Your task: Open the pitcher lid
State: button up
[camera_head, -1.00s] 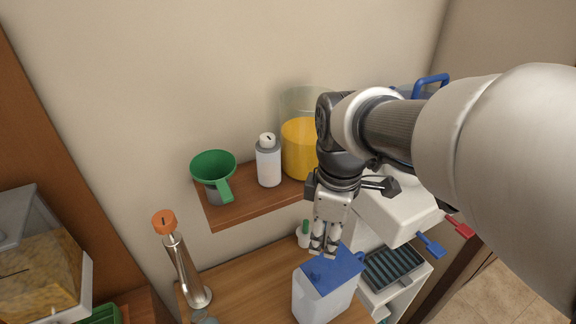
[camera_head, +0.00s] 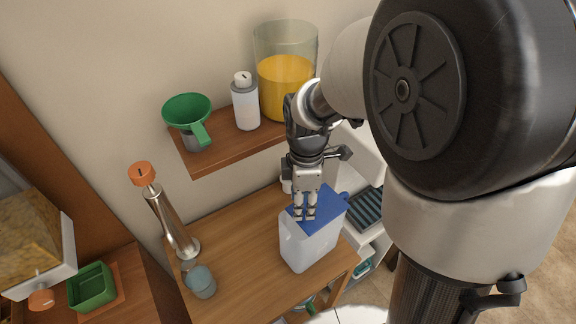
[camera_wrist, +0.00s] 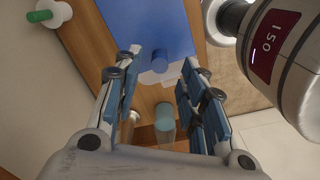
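The pitcher (camera_head: 308,246) has a whitish body and stands upright on the wooden counter. Its flat blue lid (camera_head: 327,206) lies on top, closed. In the wrist view, the lid (camera_wrist: 150,22) fills the upper middle, with a small round blue knob (camera_wrist: 160,59) near its edge. My gripper (camera_head: 304,214) points down over the lid's front left part. In the wrist view my gripper (camera_wrist: 160,72) is open, its fingers apart on either side of the knob. Whether a finger touches the lid cannot be told.
A shelf (camera_head: 222,147) above the counter holds a green funnel (camera_head: 188,110), a white bottle (camera_head: 245,105) and a jar of yellow liquid (camera_head: 285,85). A metal bottle (camera_head: 170,215) and a teal cup (camera_head: 200,282) stand to the left. A dark drip tray (camera_head: 366,207) lies right of the pitcher.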

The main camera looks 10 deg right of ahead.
aim_at(318, 203)
notch_tip(318, 203, down, 4)
jog(key=shift+f+b, duration=0.1)
jog(key=shift+b, duration=0.35)
jog(key=shift+c, duration=0.3)
grip_shut()
dwell(0.3)
